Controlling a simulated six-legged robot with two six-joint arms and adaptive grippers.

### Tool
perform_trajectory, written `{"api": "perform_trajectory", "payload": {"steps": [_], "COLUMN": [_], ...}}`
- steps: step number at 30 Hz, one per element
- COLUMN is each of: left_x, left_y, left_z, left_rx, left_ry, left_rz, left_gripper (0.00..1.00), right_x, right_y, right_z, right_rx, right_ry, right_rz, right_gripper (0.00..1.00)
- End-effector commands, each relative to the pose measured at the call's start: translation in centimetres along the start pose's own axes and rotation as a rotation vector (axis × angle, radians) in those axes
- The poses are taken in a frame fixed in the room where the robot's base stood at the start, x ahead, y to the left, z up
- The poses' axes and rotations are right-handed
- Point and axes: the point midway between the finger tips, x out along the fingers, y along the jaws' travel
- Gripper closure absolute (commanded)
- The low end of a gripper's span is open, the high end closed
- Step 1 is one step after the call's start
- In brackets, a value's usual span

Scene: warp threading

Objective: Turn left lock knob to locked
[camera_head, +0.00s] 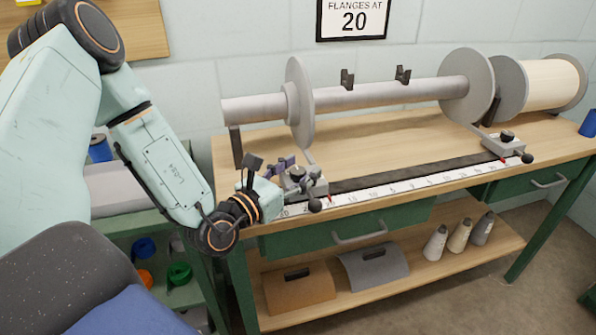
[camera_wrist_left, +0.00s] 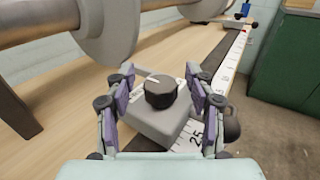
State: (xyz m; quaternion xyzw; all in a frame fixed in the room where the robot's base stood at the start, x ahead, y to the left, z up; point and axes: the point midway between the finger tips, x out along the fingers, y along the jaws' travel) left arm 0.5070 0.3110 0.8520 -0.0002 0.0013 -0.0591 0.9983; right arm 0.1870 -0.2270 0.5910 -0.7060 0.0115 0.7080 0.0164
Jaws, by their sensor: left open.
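The left lock knob (camera_wrist_left: 160,91) is a round black knob with a white pointer mark, on top of a grey carriage block (camera_wrist_left: 155,120). In the head view the knob (camera_head: 297,174) is partly behind my gripper, on the block at the left end of the ruler. My left gripper (camera_wrist_left: 163,88) is open, its purple-padded fingers on either side of the knob and apart from it. In the head view my left gripper (camera_head: 277,166) reaches in at the block from the left. The pointer's lock setting is too small to read. My right gripper is not in view.
A grey roller (camera_head: 380,95) with round flanges lies above the wooden bench (camera_head: 400,145). A white ruler (camera_head: 400,187) runs along the front edge to a second block (camera_head: 497,146) at the right. A black ball handle (camera_wrist_left: 231,126) sits beside the left block.

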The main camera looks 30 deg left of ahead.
Motion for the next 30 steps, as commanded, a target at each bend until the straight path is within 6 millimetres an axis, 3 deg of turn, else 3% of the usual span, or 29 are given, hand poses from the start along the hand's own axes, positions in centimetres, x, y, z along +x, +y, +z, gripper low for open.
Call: {"api": "perform_trajectory", "payload": {"steps": [3,22,30], "left_x": [-0.02,-0.07,-0.08], "left_y": [0.0,-0.01,0.08], "left_z": [0.02,-0.02,0.08], "left_rx": [0.0,0.0,-0.001], "left_ry": [0.0,0.001,0.0], "left_rz": [0.0,0.0,-0.023], "left_gripper": [0.47,1.0,1.0], "right_x": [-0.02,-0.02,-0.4], "right_y": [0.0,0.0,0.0], "right_z": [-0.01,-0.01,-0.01], "right_rx": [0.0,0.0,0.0], "right_ry": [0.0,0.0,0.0], "right_rz": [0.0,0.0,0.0], "right_gripper": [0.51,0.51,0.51]}}
